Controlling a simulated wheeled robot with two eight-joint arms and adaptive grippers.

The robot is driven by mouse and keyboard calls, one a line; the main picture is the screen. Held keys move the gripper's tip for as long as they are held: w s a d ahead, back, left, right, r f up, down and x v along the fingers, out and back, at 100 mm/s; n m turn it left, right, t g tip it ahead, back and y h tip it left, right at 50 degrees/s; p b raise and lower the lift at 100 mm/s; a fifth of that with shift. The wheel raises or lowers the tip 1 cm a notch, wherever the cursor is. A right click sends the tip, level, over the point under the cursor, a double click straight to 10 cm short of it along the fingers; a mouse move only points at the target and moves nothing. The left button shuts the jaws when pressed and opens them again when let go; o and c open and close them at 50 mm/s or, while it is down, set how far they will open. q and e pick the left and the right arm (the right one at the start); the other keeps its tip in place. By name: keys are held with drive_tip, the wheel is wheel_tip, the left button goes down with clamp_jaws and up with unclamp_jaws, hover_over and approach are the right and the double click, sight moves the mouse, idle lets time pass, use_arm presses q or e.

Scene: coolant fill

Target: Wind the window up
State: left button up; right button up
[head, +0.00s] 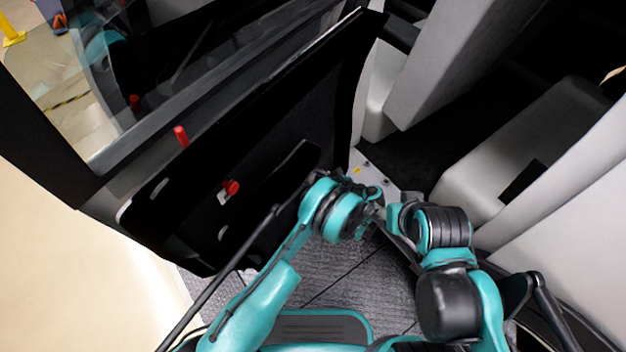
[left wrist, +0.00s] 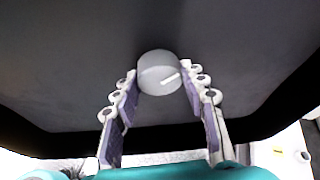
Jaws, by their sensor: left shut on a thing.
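In the left wrist view my left gripper (left wrist: 158,78) is shut on a round grey knob (left wrist: 158,62) with a white mark on its face. One finger lies on each side of the knob, in front of a dark panel. In the head view the open car door (head: 285,125) stands at the left, with the window glass (head: 150,75) in its upper part. I cannot tell how high the glass stands. My left wrist reaches the door's inner side; the knob and fingertips are not clear there. My right arm shows at the lower right, but I cannot make out its gripper.
A red pin (head: 181,136) and a red knob (head: 230,188) sit on the door. A grey seat (head: 480,160) and the dark cabin lie to the right. Ribbed grey floor (head: 345,270) shows below my arms. Pale open floor (head: 60,235) lies at the left.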

use_arm(q)
drive_tip(key=n+t, duration=0.2)
drive_tip(key=n, duration=0.1)
drive_tip(key=n+t+h, duration=0.1)
drive_tip(key=n+t, duration=0.1)
drive_tip(key=n, duration=0.2)
drive_tip(key=shift+t, duration=0.3)
drive_tip(key=shift+n, duration=0.4)
idle(0.4)
drive_tip(key=o, duration=1.2)
drive_tip(key=shift+c, duration=0.2)
